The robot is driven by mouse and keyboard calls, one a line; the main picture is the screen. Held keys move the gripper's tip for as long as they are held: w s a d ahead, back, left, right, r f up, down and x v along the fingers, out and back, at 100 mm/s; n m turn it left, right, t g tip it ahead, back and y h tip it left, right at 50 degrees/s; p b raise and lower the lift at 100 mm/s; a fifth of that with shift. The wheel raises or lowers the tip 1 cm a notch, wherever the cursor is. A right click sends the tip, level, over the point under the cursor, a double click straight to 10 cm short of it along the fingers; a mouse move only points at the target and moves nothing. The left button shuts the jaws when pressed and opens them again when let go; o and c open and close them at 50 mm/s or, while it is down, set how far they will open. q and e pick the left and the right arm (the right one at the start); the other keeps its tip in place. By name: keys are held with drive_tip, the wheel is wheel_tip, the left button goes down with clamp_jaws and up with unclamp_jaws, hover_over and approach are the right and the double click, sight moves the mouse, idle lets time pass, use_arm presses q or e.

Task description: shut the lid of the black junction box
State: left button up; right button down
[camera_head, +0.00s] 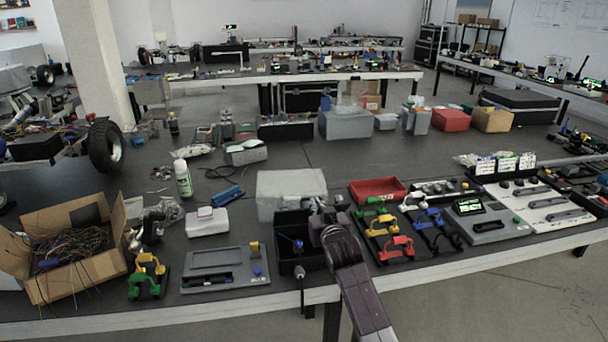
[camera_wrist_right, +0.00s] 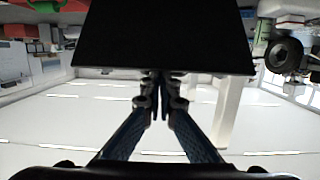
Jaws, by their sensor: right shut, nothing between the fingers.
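The black junction box (camera_head: 286,266) sits near the front edge of the table, with its lid (camera_head: 290,220) standing up at the back. A small blue part shows inside it. My right gripper (camera_head: 318,208) is at the right side of the raised lid, shut and empty; my arm hides part of the box's right side. In the right wrist view a large black panel (camera_wrist_right: 160,35), which looks like the lid, fills the top. The shut fingertips (camera_wrist_right: 160,80) are at its lower edge; I cannot tell whether they touch. My left gripper is not in view.
A grey-white block (camera_head: 290,188) stands right behind the box. A grey panel (camera_head: 225,283) lies to its left, and a red tray (camera_head: 378,189) and colored handles (camera_head: 397,250) lie to its right. A cardboard box of wires (camera_head: 90,270) is at the far left.

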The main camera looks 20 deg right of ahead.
drive_tip(key=shift+s+a+f+t+h+b, duration=0.2)
drive_tip(key=shift+s+f+t+b, duration=0.4)
drive_tip(key=shift+b, duration=0.35)
drive_tip(key=shift+s+a+f+t+h+b, duration=0.1)
drive_tip(key=shift+s+f+t+h+b, duration=0.1)
drive_tip(key=shift+s+f+t+b, duration=0.55)
idle(0.5)
drive_tip(key=shift+s+a+f+b, duration=0.15)
drive_tip(key=shift+s+f+b, duration=0.3)
drive_tip(key=shift+b, duration=0.25)
drive_tip(key=shift+s+f, duration=0.1)
idle(0.3)
drive_tip(key=shift+s+a+f+b, duration=0.1)
drive_tip(key=shift+s+f+b, duration=0.3)
drive_tip(key=shift+f, duration=0.25)
drive_tip(key=shift+s+a+f+b, duration=0.1)
drive_tip(key=shift+s+f+b, duration=0.3)
drive_tip(key=shift+f, duration=0.25)
drive_tip(key=shift+s+a+f+b, duration=0.1)
drive_tip(key=shift+s+f+b, duration=0.2)
drive_tip(key=shift+f, duration=0.6)
drive_tip(key=shift+s+a+f+b, duration=0.15)
drive_tip(key=shift+s+f, duration=0.25)
drive_tip(key=shift+f, duration=0.75)
drive_tip(key=shift+r, duration=0.15)
